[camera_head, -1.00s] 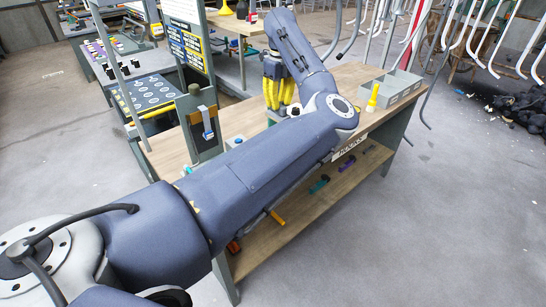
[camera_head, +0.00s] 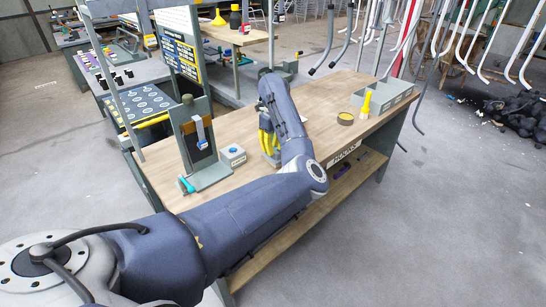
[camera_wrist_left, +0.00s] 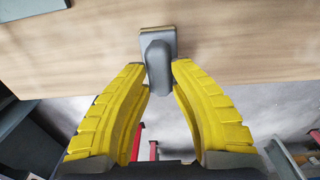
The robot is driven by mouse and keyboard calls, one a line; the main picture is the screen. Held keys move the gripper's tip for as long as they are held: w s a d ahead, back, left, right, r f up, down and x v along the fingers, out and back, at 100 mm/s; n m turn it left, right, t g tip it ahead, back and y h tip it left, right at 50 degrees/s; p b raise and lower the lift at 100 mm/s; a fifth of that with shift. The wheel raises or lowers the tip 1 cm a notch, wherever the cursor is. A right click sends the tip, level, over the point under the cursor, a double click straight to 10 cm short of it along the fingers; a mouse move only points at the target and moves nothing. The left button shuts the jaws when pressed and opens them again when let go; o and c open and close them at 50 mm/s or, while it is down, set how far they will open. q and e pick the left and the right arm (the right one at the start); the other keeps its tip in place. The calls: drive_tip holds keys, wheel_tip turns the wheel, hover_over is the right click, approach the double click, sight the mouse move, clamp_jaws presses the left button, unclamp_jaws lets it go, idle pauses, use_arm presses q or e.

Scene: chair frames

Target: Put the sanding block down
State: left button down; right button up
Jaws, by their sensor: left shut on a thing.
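My left gripper (camera_head: 268,147) has yellow fingers and is low over the front middle of the wooden bench top (camera_head: 315,130). In the left wrist view the gripper (camera_wrist_left: 160,75) is shut on the grey grip of the sanding block (camera_wrist_left: 158,62). The block has a flat grey base with a thin tan edge and lies over the wood near the bench edge. I cannot tell whether it touches the wood. My right gripper is not in view.
Left of the gripper are a small box with a blue button (camera_head: 232,154) and an upright stand (camera_head: 197,140). On the right are a round tin (camera_head: 345,118), a yellow bottle (camera_head: 367,103) and a grey divided bin (camera_head: 398,92). The wood between gripper and tin is clear.

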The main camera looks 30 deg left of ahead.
sight(273, 156)
use_arm(q)
drive_tip(key=shift+f, duration=2)
drive_tip(key=c, duration=1.2)
unclamp_jaws()
drive_tip(key=shift+f, duration=0.1)
drive_tip(key=shift+c, duration=0.2)
wheel_tip(273, 156, up, 12)
drive_tip(key=shift+w+r, duration=0.1)
